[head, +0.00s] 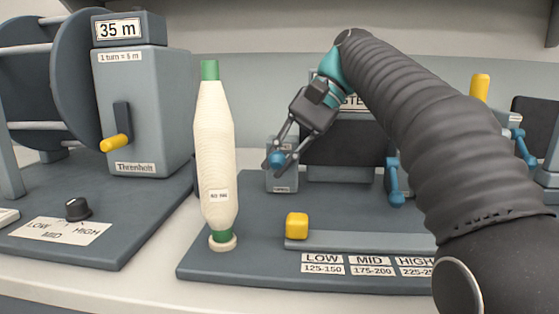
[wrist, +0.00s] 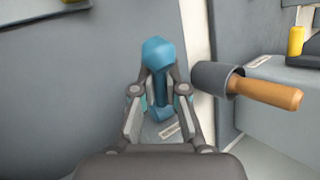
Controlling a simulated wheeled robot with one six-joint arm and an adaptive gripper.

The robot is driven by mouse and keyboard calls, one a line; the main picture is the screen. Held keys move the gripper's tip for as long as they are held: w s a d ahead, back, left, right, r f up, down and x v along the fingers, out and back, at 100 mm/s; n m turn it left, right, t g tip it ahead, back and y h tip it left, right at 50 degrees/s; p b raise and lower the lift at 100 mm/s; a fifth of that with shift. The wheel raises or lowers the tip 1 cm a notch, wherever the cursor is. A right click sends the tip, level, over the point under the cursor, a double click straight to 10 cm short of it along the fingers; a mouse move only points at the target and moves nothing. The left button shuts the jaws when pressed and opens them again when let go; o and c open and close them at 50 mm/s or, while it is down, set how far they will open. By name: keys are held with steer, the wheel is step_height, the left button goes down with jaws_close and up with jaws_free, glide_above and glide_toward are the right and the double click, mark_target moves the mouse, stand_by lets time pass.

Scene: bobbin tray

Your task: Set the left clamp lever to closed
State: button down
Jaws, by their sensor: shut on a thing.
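The left clamp lever (head: 276,162) is blue with a rounded end and stands at the small grey clamp block (head: 283,182) left of the dark panel in the head view. My gripper (head: 279,154) reaches down to it from the upper right and is shut on it. In the wrist view the lever (wrist: 158,52) rises between the two fingers of my gripper (wrist: 158,92). Its lower part is partly hidden by the fingers. Another blue lever (head: 396,185) hangs down further right, apart from my gripper.
A tall cream bobbin (head: 214,150) with green ends stands upright left of my gripper. A yellow slider knob (head: 297,225) sits at the front over LOW, MID and HIGH labels. A grey winder box (head: 150,95) is at left. In the wrist view a wooden handle (wrist: 268,93) is close right.

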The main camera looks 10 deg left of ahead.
steer(key=c, duration=1.2)
jaws_free()
